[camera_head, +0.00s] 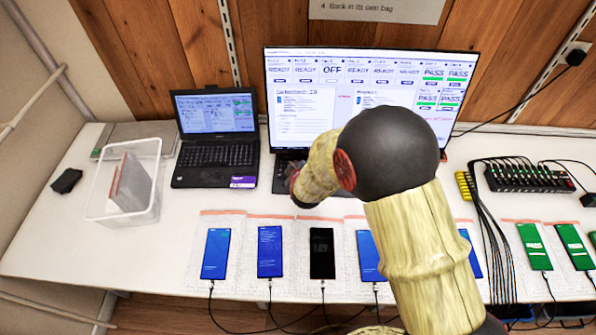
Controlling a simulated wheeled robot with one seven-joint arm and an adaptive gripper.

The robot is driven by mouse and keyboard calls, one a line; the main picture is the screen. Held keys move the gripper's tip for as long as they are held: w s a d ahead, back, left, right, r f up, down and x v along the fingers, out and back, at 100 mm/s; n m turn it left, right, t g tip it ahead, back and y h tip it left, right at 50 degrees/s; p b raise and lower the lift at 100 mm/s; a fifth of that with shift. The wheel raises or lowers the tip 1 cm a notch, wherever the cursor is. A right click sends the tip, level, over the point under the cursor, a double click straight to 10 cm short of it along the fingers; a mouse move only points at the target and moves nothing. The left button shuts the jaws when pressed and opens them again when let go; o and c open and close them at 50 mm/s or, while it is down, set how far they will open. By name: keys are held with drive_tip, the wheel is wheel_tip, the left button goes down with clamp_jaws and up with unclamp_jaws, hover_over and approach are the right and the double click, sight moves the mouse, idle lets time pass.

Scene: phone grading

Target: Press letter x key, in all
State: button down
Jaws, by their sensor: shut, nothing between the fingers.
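A dark keyboard (283,172) lies in front of the large monitor (300,105). Only its left part shows clearly; my arm covers much of the rest, and single letters, the x key among them, cannot be made out. An open black laptop (214,150) stands to the left with its own keyboard. My arm reaches in from the lower right, and its yellow link points down and left over the keyboard area. My gripper's fingers cannot be seen past this link, so their contact with any key cannot be told.
A clear bin (128,205) stands at the left. A row of cabled phones, including a blue one (270,250) and a black one (322,252), lies along the front edge. Green-screen phones (534,246) lie at the right, below a cabled hub (528,177).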

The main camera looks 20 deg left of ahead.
drive_tip(key=r+p, duration=0.2)
drive_tip(key=r, duration=0.1)
drive_tip(key=r+p, duration=0.2)
drive_tip(key=shift+s, duration=0.3)
idle(0.8)
